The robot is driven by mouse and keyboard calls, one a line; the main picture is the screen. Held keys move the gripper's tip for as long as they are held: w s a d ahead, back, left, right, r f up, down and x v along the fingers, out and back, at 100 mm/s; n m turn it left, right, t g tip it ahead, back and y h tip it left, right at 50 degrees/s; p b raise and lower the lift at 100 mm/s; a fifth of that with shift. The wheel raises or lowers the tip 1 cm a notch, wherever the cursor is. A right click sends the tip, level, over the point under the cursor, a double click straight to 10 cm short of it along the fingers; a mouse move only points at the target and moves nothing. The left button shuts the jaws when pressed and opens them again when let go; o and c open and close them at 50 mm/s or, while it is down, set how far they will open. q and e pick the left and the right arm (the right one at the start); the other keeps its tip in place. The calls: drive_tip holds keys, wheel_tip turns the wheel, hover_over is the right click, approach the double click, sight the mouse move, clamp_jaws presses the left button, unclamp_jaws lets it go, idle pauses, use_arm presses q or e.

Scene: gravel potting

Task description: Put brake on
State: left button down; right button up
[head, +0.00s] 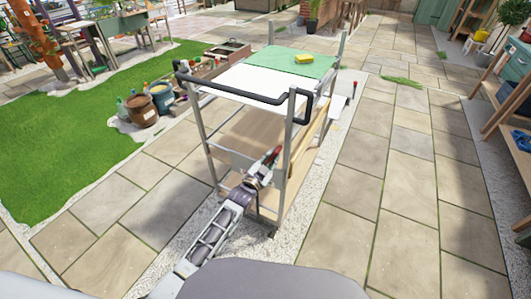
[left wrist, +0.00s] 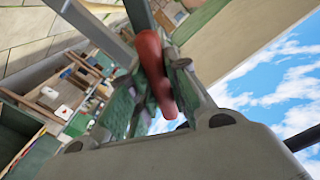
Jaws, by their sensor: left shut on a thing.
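The brake lever shows as a red grip (left wrist: 155,70) in the left wrist view, with a grey bar running up from it. In the head view a small red part (head: 275,153) shows at the near end of the cart (head: 287,178). My left gripper (head: 266,167) is at this end of the cart, below its black push handle (head: 240,95). In the left wrist view its fingers stand on both sides of the red grip, shut on it. The lever's pivot and the wheels are mostly hidden. My right gripper is not in view.
Pots (head: 141,110) and a crate stand left of the cart by the lawn. Shelves (head: 515,105) stand at the far right. Paving right of the cart is clear.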

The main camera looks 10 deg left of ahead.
use_arm(q)
drive_tip(key=shift+s+d+f+m, duration=0.2)
drive_tip(key=shift+d+f+m, duration=0.1)
drive_tip(key=shift+d, duration=0.1)
drive_tip(key=c, duration=1.4)
unclamp_jaws()
drive_tip(key=shift+d, duration=0.1)
drive_tip(key=shift+o, duration=0.2)
drive_tip(key=v, duration=1.2)
